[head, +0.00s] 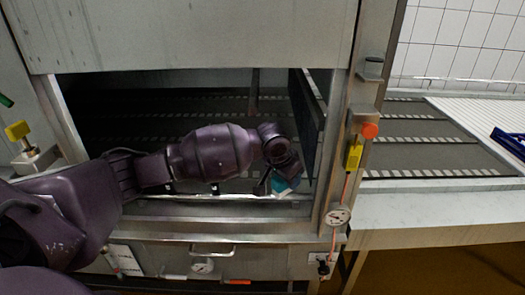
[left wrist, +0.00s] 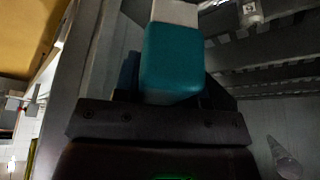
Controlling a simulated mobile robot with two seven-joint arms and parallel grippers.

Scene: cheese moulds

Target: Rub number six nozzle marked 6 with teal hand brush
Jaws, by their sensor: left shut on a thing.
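The teal hand brush (head: 279,184) is held by my left gripper (head: 274,180), low inside the open steel chamber near its right side. In the left wrist view the teal block (left wrist: 172,62) sits between the fingers, with a pale end (left wrist: 175,12) pointing up the picture. My left gripper is shut on it. A pale fitting (left wrist: 251,15) shows at the top right of the wrist view, and a grey cone-shaped piece (left wrist: 284,158) at the lower right. No mark 6 is readable, so I cannot tell which is the nozzle. My right gripper is out of view.
A raised steel panel (head: 190,35) hangs above the opening. The chamber's right post (head: 340,130) carries a yellow and an orange fitting; a gauge (head: 338,216) sits below. A dark upright panel (head: 308,118) stands close beside the gripper. A blue object (head: 510,140) lies far right.

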